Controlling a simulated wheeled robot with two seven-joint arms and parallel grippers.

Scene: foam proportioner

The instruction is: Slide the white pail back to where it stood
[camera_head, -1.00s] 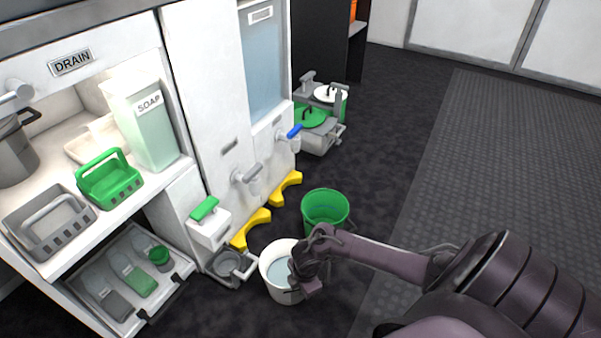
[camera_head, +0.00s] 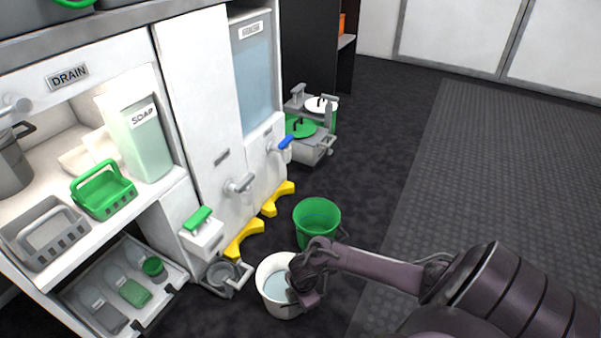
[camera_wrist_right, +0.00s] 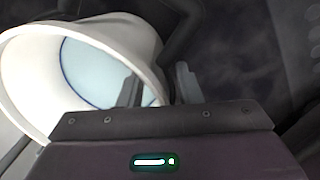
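The white pail (camera_head: 267,293) stands on the dark floor in front of the cabinet, with pale blue liquid inside. My right gripper (camera_head: 308,287) is at the pail's right rim in the head view. In the right wrist view, the pail (camera_wrist_right: 30,75) fills the upper left. My right gripper's two fingers (camera_wrist_right: 158,88) stand apart there, with the pail's wall between them, one finger over the inside and one outside. Whether they press on the wall is unclear. My left gripper is not in view.
A green bucket (camera_head: 317,220) stands just behind the pail. A small grey tray (camera_head: 222,277) at the cabinet's foot is close on the left. Yellow floor pieces (camera_head: 243,238) line the cabinet's base. A ribbed mat (camera_head: 500,170) lies to the right.

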